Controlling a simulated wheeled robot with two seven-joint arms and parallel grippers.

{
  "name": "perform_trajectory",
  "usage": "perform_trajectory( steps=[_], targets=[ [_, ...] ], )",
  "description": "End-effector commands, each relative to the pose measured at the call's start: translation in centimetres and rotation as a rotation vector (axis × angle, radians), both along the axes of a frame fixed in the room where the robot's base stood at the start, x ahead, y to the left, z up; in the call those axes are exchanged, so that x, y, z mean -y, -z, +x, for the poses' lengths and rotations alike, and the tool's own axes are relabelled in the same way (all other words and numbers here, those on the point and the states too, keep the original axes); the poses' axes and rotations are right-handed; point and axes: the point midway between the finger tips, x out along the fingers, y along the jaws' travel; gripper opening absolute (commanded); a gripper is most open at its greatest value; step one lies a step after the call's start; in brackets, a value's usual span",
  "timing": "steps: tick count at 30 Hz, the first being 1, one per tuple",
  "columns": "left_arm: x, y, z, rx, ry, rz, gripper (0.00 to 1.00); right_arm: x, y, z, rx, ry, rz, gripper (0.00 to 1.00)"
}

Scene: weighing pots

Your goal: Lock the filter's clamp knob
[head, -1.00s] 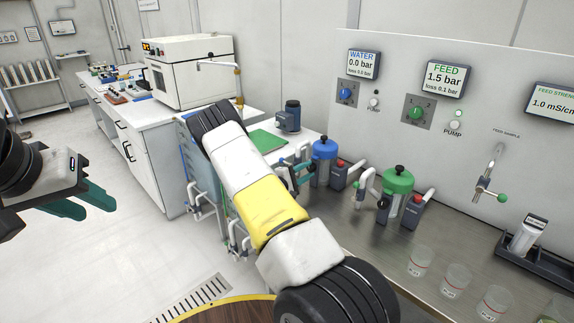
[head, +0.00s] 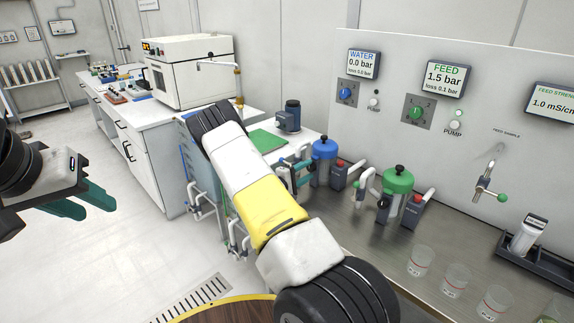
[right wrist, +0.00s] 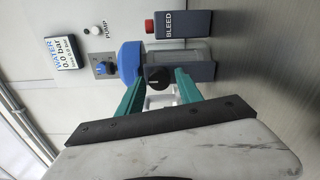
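The blue-topped filter (head: 325,149) stands on the steel bench in the head view. Its blue cap also shows in the right wrist view (right wrist: 130,60), along with a round black knob (right wrist: 158,78) bearing a white mark. My right gripper (head: 297,172) is at the left side of this filter. In the right wrist view its teal fingers (right wrist: 159,84) stand on either side of the knob, seemingly with a small gap, so it looks open; contact is hard to tell. My left gripper (head: 84,207) is open and empty at the far left, over the floor.
A green-topped filter (head: 397,182) stands to the right of the blue one. A grey BLEED block (right wrist: 183,24) with a red button sits beside the blue filter. Beakers (head: 455,280) line the bench front. A panel (head: 480,110) rises behind.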

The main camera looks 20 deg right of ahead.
Motion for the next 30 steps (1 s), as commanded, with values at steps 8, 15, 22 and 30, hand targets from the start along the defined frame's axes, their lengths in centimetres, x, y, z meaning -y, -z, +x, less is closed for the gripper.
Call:
perform_trajectory(
  steps=[8,15,22,30],
  targets=[
    [0.0,0.0,0.0,0.000,0.000,0.000,0.36,0.1,-0.1,0.0,0.001,0.001,-0.002,0.52],
    [0.0,0.0,0.0,0.000,0.000,0.000,0.36,-1.7,-0.1,-0.6,0.000,-0.002,-0.002,0.52],
    [0.0,0.0,0.0,0.000,0.000,0.000,0.36,-5.4,-0.1,-2.1,0.000,-0.001,-0.002,0.52],
    [0.0,0.0,0.0,0.000,0.000,0.000,0.36,-7.2,0.0,-3.0,0.000,0.001,-0.001,0.52]
  ],
)
